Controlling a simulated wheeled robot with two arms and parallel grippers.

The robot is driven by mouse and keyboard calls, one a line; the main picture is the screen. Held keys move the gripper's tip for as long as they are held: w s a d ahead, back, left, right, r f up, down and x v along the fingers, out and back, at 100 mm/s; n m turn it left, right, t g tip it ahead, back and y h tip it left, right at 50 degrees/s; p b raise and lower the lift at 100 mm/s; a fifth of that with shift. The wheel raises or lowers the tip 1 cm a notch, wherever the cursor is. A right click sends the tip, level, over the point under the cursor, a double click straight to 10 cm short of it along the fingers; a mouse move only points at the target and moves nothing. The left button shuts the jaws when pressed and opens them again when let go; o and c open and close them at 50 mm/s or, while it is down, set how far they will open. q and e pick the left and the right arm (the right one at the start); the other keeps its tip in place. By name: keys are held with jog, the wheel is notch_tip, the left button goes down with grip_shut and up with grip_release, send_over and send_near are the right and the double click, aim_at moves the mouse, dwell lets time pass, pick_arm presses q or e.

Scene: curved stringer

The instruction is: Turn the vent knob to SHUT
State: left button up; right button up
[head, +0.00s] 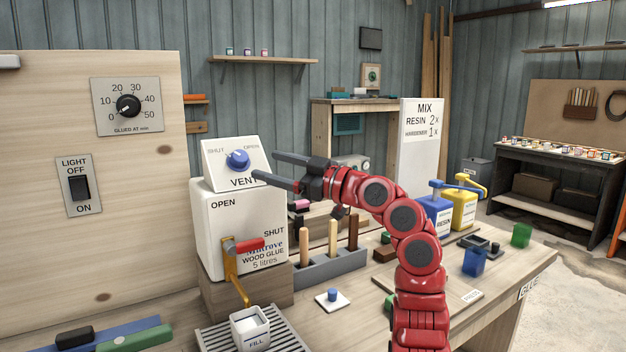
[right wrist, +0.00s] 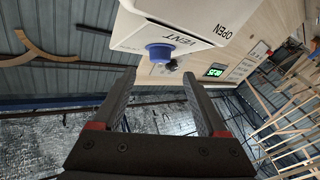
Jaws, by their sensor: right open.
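The blue vent knob (head: 238,160) is on the sloped white vent panel (head: 213,182) on top of the glue dispenser (head: 215,225). SHUT is printed to its upper left and OPEN to its upper right; I cannot tell where its pointer stands. My right gripper (head: 264,165) is open, just right of the knob, with its fingers pointing at the panel. In the right wrist view, the knob (right wrist: 160,52) lies beyond and roughly between the two open fingertips (right wrist: 158,78), apart from them. My left gripper is not in view.
A red-handled tap (head: 245,246) is on the dispenser's front, above a white FILL cup (head: 249,327). Wooden-handled tools (head: 333,237) stand in a grey rack below my right arm. A wooden panel (head: 140,215) with dial and light switch is at left.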

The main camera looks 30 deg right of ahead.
jog(key=v, duration=1)
jog(key=shift+s+f, duration=0.2)
